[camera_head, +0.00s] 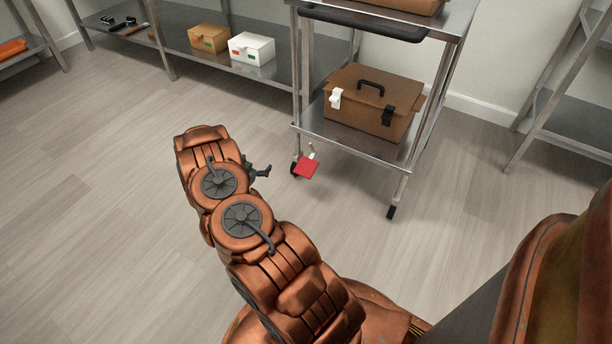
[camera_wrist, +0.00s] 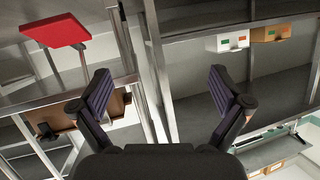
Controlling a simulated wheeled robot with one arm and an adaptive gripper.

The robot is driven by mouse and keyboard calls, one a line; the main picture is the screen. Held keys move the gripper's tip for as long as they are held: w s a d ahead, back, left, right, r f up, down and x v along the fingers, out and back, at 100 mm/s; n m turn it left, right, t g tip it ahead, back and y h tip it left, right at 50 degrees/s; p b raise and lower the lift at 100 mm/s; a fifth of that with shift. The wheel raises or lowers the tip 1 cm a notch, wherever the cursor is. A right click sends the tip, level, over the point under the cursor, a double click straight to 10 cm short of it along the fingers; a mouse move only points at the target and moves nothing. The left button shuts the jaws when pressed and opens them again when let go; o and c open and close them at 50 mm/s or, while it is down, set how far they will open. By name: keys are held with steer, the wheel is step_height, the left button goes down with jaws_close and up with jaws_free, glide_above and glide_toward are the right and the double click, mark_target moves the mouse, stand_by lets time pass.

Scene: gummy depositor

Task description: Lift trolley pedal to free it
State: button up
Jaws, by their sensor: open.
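The trolley (camera_head: 310,121) is a metal cart with shelves, standing right of centre in the head view. Its red pedal (camera_head: 306,167) sticks out low at the near left leg, close to the wheel. In the wrist view the red pedal (camera_wrist: 56,31) is at the upper left, outside my fingers and apart from them. My gripper (camera_head: 263,172) is low above the floor, a little left of the pedal in the head view. In the wrist view my gripper (camera_wrist: 160,98) is open and empty, with its two dark fingers spread.
A brown case (camera_head: 366,104) sits on the trolley's lower shelf. A long metal bench at the back holds an orange-brown box (camera_head: 208,38) and a white box (camera_head: 251,48). Another metal frame (camera_head: 570,130) stands at the right. The floor (camera_head: 90,190) at the left is clear.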

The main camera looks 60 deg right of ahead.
mark_target(305, 168)
steer(key=s+d+f+m+g+h+b, duration=0.1)
steer(key=s+d+f+g+h+b, duration=0.2)
steer(key=s, duration=0.4)
steer(key=s+d+f+h+b, duration=0.2)
steer(key=s+d+f, duration=0.2)
steer(key=s+f, duration=0.15)
steer(key=shift+d+r+b, duration=0.2)
steer(key=shift+d+b, duration=0.5)
steer(key=shift+d, duration=1.25)
steer(key=shift+d+r+b, duration=0.2)
steer(key=shift+d+b, duration=0.45)
steer(key=shift+d, duration=1.3)
